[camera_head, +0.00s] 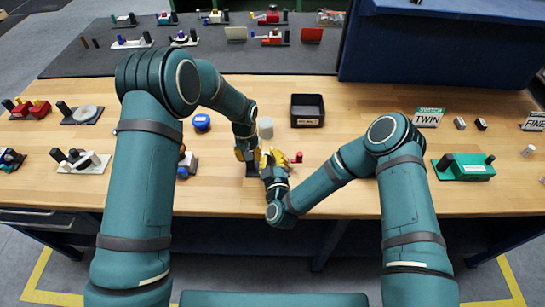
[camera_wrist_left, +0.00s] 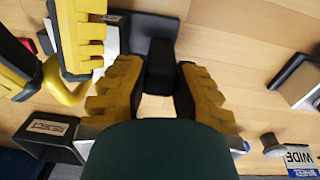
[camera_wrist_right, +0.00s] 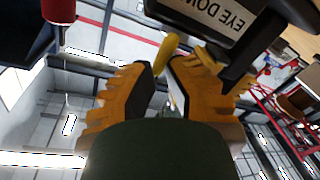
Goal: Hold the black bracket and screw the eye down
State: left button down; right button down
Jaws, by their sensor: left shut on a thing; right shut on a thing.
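The black bracket (camera_wrist_left: 159,66) stands between the yellow fingers of my left gripper (camera_wrist_left: 157,88), which is shut on it. In the head view my left gripper (camera_head: 247,154) comes down on the bracket's left side. The yellow eye (camera_wrist_left: 65,86) is a ring beside the bracket, in the left wrist view. My right gripper (camera_wrist_right: 160,70) is shut on the eye, whose yellow end (camera_wrist_right: 166,47) shows beyond the fingertips. In the head view my right gripper (camera_head: 273,158) is close beside the left one and hides the eye and its thread.
A black plate labelled "EYE DOWN" (camera_wrist_right: 213,14) is close by the right fingers. A red post (camera_head: 299,157) stands just right of the grippers.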

jog(key=shift+w+d, duration=0.1)
jog(key=shift+d, duration=0.1)
dwell(0.7)
jog(key=c, duration=1.1)
grip_release()
jog(key=shift+c, duration=0.2)
jog(key=shift+o, duration=0.5)
jog(key=shift+a, duration=0.1)
jog(key=s, duration=0.6)
jog(key=s+d, duration=0.1)
jog(key=s, duration=0.2)
jog(key=shift+s+d, duration=0.1)
jog(key=shift+s+d+f, duration=0.15)
jog(key=shift+s+f, duration=0.15)
jog(key=shift+s, duration=0.5)
jog(key=shift+s+d+r, duration=0.1)
jog(key=shift+s+r, duration=0.2)
jog(key=shift+s, duration=0.3)
